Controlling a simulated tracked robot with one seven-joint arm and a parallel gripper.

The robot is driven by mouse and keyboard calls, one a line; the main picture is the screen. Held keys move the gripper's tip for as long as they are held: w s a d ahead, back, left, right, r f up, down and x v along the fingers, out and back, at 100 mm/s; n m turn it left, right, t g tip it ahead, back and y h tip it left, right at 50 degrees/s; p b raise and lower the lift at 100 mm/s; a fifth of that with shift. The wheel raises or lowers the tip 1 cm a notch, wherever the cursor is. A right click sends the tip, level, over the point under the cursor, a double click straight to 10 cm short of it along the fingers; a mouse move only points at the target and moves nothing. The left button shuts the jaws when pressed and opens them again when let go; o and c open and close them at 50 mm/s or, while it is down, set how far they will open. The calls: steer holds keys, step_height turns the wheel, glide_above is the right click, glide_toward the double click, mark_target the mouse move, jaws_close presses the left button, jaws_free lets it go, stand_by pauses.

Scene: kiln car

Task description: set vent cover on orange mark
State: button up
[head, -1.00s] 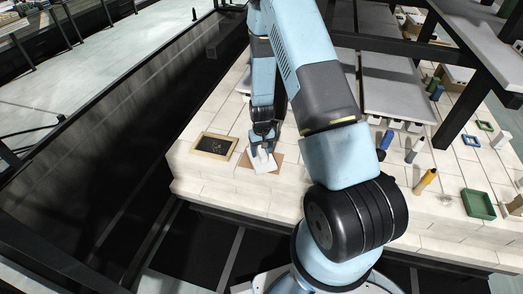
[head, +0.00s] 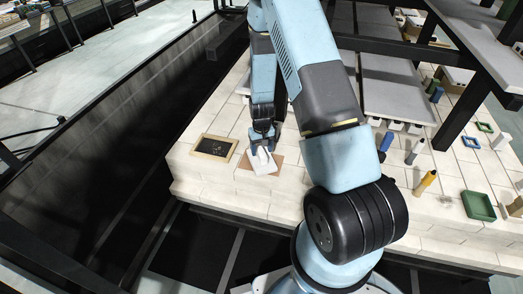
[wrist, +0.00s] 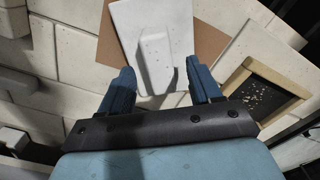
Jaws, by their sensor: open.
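The vent cover is a white plate with a raised white block (wrist: 154,50) on it. It lies over the orange-brown mark (wrist: 207,42), whose edges show on both sides of the plate in the wrist view. The cover (head: 262,163) and mark (head: 278,159) also show on the pale brick deck in the head view. My gripper (wrist: 162,90) is open, its blue fingers apart at either side of the block's near end. In the head view my gripper (head: 262,148) is just over the cover and hides part of it.
A wood-framed dark panel (head: 214,147) lies left of the mark in the head view. Bottles, including a yellow one (head: 426,183), and a green tray (head: 478,205) stand to the right. Grey shelves (head: 395,90) and dark posts rise behind. The deck's front edge is near.

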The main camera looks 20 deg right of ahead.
steer(key=shift+r, duration=3)
steer(key=shift+r, duration=0.15)
step_height(320, 180, up, 14)
steer(key=shift+f, duration=0.25)
steer(key=s+r+t, duration=0.2)
steer(key=s+r, duration=0.4)
steer(key=r, duration=0.5)
steer(key=s+r+t, duration=0.1)
steer(key=s+r, duration=0.4)
steer(key=r, duration=0.6)
steer(key=s+r+t, duration=0.1)
steer(key=s+r, duration=0.3)
steer(key=s, duration=0.4)
steer(key=s+r+t, duration=0.1)
steer(key=s+r, duration=0.4)
steer(key=s, duration=0.4)
steer(key=shift+d+t, duration=0.15)
steer(key=shift+t, duration=0.15)
